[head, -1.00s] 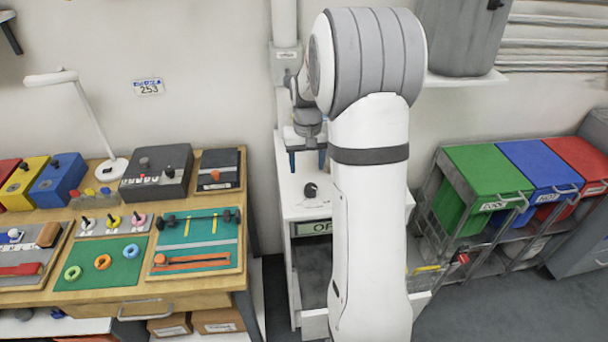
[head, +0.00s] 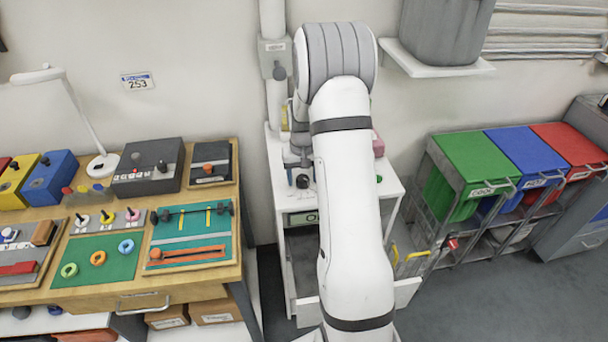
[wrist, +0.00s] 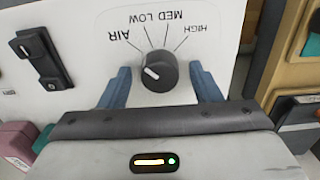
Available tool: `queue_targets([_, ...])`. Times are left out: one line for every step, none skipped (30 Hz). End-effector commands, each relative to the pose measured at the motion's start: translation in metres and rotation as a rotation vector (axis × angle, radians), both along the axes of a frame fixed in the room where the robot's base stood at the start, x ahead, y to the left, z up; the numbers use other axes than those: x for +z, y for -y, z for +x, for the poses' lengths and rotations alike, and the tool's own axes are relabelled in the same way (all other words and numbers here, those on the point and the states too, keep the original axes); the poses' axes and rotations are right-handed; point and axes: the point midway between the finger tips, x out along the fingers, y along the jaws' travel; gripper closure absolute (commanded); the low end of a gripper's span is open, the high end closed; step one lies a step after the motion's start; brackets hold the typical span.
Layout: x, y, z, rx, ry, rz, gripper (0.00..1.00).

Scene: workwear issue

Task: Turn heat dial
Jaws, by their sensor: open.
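The heat dial (wrist: 160,73) is a round black knob on a white panel (wrist: 85,45), marked AIR, LOW, MED and HIGH. Its white pointer line lies on the AIR side. In the head view the dial (head: 302,181) is a small dark knob on top of the white cabinet (head: 388,183). My gripper (wrist: 160,67) is open, with one blue finger on each side of the dial. A gap shows between the dial and each finger. In the head view my arm hides part of the cabinet top.
A black switch (wrist: 42,58) sits on the panel left of the dial in the wrist view. A wooden workbench (head: 215,285) with several boards and boxes stands left of the cabinet. Green, blue and red bins (head: 478,155) stand to the right.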

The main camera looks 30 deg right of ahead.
Motion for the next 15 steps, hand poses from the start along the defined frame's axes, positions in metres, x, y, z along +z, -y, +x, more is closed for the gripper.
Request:
queue_targets([-0.0001, 0.0001, -0.0001, 0.000, 0.000, 0.000, 0.42])
queue_targets([-0.0001, 0.0002, -0.0002, 0.000, 0.000, 0.000, 0.42])
queue_targets([0.0000, 0.0002, -0.0002, 0.000, 0.000, 0.000, 0.42])
queue_targets([0.0000, 0.0002, -0.0002, 0.000, 0.000, 0.000, 0.43])
queue_targets([0.0000, 0.0002, -0.0002, 0.000, 0.000, 0.000, 0.45])
queue_targets([0.0000, 0.0003, -0.0002, -0.001, 0.000, 0.000, 0.49])
queue_targets([0.0001, 0.0003, -0.0002, -0.001, 0.000, 0.000, 0.51])
queue_targets([0.0001, 0.0004, -0.0002, -0.001, 0.000, 0.000, 0.54])
queue_targets([0.0001, 0.0004, -0.0002, -0.001, 0.000, 0.000, 0.57])
queue_targets([0.0001, 0.0004, -0.0002, -0.001, 0.000, 0.000, 0.59])
queue_targets([0.0001, 0.0005, -0.0002, -0.001, 0.000, 0.000, 0.62])
queue_targets([0.0002, 0.0005, -0.0002, -0.001, 0.000, 0.000, 0.65])
queue_targets([0.0002, 0.0005, -0.0002, -0.001, 0.000, 0.000, 0.68])
queue_targets([0.0002, 0.0005, -0.0002, -0.001, 0.000, 0.000, 0.70])
queue_targets([0.0002, 0.0005, -0.0003, -0.001, 0.000, 0.000, 0.73])
